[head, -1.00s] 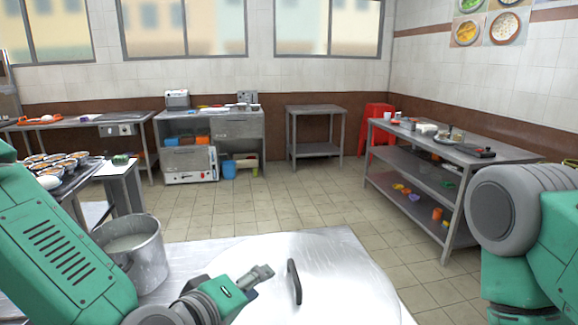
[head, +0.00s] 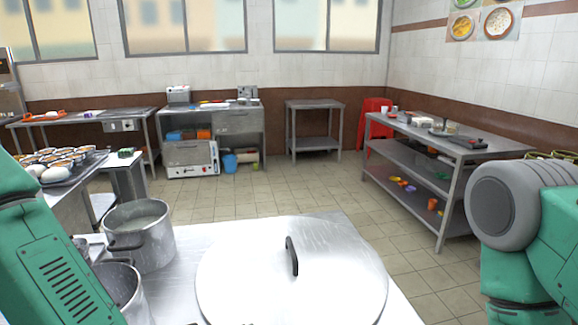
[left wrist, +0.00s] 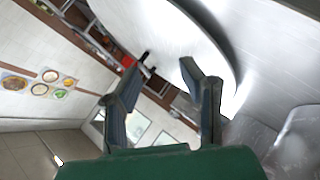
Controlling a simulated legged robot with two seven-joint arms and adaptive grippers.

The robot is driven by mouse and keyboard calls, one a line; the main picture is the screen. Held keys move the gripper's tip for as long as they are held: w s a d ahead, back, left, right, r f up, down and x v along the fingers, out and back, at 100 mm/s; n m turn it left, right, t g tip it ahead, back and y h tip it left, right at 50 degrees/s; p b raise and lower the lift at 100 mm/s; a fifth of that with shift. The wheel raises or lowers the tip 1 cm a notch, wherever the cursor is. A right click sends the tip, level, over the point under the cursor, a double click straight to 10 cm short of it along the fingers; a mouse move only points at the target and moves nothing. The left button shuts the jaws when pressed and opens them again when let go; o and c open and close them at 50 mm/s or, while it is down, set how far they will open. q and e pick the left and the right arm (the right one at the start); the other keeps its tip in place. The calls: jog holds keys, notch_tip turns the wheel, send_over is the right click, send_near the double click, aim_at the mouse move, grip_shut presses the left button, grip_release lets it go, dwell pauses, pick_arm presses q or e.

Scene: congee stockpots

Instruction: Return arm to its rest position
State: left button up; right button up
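My left arm comes in at the left edge of the head view, but its gripper is out of that view. In the left wrist view my left gripper (left wrist: 160,85) has its two fingers spread apart with nothing between them. A large round metal lid (head: 325,270) with a dark upright handle (head: 292,256) is at the bottom middle of the head view. The lid also shows in the left wrist view (left wrist: 185,35), beyond the fingers and apart from them. My right arm is at the right edge, and its gripper is not in view.
A metal pot with pale contents (head: 150,240) and a second pot (head: 122,285) stand left of the lid on the metal counter (head: 190,290). A tray of bowls (head: 82,177) is farther left. A shelved table (head: 450,145) is at the right. The tiled floor beyond is clear.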

pick_arm(q)
jog(key=s+a+f+m+g+y, duration=0.1)
jog(key=s+a+f+g, duration=0.1)
jog(key=s+a+f, duration=0.4)
jog(key=s+a+f+m+g+y, duration=0.1)
jog(key=s+a+f+g, duration=0.2)
jog(key=f, duration=0.5)
jog(key=s+a+f+m+g+y, duration=0.2)
jog(key=s+a+f, duration=0.2)
jog(key=s+a, duration=0.3)
jog(key=s+a+f+m+g+y, duration=0.1)
jog(key=s+a+f+g+y, duration=0.15)
jog(key=s+a, duration=0.5)
jog(key=w+d+f+m+b, duration=0.1)
jog(key=d+f+b, duration=0.2)
jog(key=f+b, duration=0.6)
jog(key=shift+w+d+f+t+h+b, duration=0.2)
jog(key=shift+f+t+h+b, duration=0.2)
jog(key=shift+b, duration=0.2)
pick_arm(e)
notch_tip(320, 180, down, 10)
jog(key=shift+a, duration=0.3)
jog(key=shift+s, duration=0.1)
jog(key=shift+r, duration=0.1)
jog(key=shift+c, duration=0.7)
pick_arm(q)
jog(key=shift+s+a, duration=0.1)
jog(key=shift+s, duration=0.05)
